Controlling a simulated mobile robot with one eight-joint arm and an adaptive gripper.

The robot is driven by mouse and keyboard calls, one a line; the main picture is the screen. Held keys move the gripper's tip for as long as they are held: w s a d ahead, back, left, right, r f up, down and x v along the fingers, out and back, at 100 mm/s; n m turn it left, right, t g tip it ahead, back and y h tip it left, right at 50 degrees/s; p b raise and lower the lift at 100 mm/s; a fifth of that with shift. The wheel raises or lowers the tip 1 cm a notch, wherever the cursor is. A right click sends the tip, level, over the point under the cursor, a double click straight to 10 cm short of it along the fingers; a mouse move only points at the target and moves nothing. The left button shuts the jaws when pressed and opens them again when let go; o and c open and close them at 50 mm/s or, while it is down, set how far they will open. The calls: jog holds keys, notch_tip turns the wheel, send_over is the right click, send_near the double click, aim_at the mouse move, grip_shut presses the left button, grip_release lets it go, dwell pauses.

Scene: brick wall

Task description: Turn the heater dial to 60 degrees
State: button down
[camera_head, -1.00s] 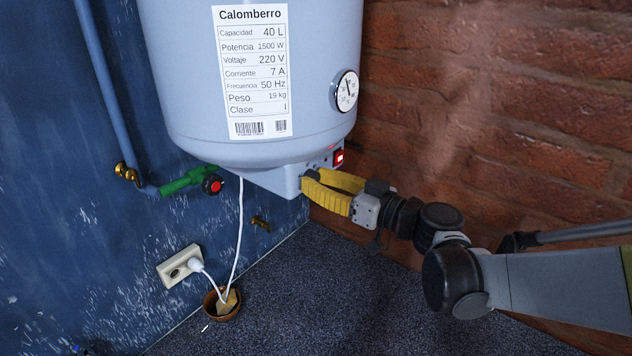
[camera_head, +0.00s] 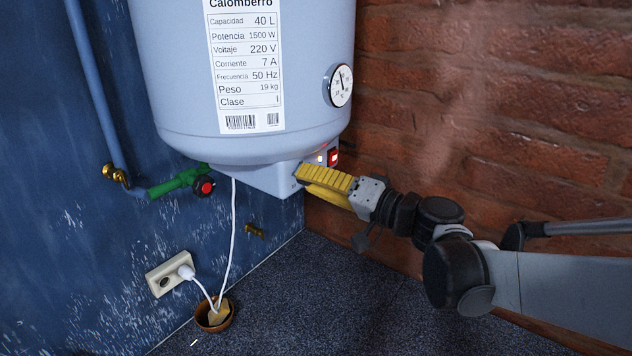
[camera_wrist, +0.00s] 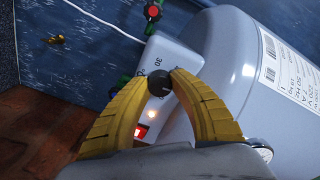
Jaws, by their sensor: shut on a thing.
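The heater (camera_head: 250,110) is a pale blue-grey tank with a white label, and a control box (camera_head: 268,180) juts from its underside. In the wrist view the black heater dial (camera_wrist: 159,84) sits on the control box (camera_wrist: 172,55), with the number 30 printed beside it. My yellow gripper (camera_wrist: 160,81) is shut on the dial, one finger on each side of it. In the head view my gripper (camera_head: 302,178) covers the dial. A red lit switch (camera_head: 334,157) and a small pale light (camera_head: 320,158) show beside it. The dial's exact setting is too small to read.
A round gauge (camera_head: 340,85) is on the tank's side. A brick wall (camera_head: 480,100) stands close on the right. Green valve piping (camera_head: 180,182), a socket (camera_head: 170,273) and a pot (camera_head: 214,315) are at left.

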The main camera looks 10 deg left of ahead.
jog(key=m+b, duration=0.1)
jog(key=m, duration=0.5)
jog(key=shift+m, duration=0.3)
jog(key=m+b, duration=0.1)
jog(key=m, duration=0.5)
jog(key=shift+r, duration=0.1)
dwell(0.3)
jog(key=c, duration=1.1)
grip_release()
jog(key=shift+m, duration=0.3)
jog(key=shift+o, duration=0.2)
